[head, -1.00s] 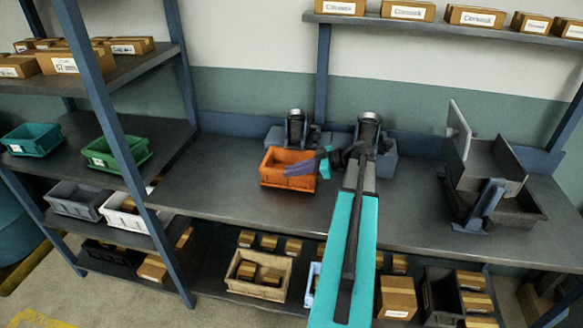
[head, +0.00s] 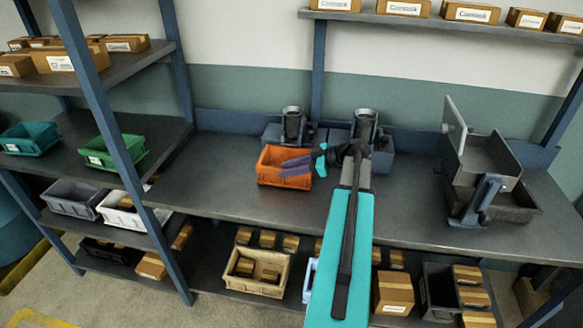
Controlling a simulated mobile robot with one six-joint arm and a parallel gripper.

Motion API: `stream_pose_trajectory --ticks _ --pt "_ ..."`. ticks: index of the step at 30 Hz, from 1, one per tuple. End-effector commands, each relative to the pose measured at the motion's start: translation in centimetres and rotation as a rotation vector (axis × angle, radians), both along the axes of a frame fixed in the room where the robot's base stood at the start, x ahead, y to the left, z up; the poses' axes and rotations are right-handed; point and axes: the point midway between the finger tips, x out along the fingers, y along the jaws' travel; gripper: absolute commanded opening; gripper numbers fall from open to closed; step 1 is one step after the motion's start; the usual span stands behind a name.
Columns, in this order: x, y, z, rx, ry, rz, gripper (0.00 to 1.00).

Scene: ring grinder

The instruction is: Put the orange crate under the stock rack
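The orange crate (head: 270,178) stands upright on the grey workbench in the head view, left of centre. My gripper (head: 290,168) reaches in from the right, with its purple fingers over the crate's right part, seen from above. I cannot tell whether the fingers touch the crate, or how far apart they are. The stock rack (head: 98,95) stands at the left, with blue posts and several grey shelves. Its lower shelves hold crates and boxes, and bare floor shows below and in front of it.
Two grey machines, one seen here (head: 292,128), stand behind the crate. A larger grey machine (head: 485,170) is at the right. A tan crate (head: 257,270) and several cartons sit under the workbench (head: 225,205). Bench top left of the orange crate is clear.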

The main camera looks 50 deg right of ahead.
Motion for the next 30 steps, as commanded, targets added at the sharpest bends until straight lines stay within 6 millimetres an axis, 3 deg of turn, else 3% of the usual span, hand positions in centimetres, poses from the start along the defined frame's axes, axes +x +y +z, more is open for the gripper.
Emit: stream_pose_trajectory --ticks 8,30 --pt "-0.5 -0.4 0.3 -0.001 -0.001 -0.003 0.3" --pt "-8.5 -5.5 4.8 0.0 0.0 -0.003 0.3"
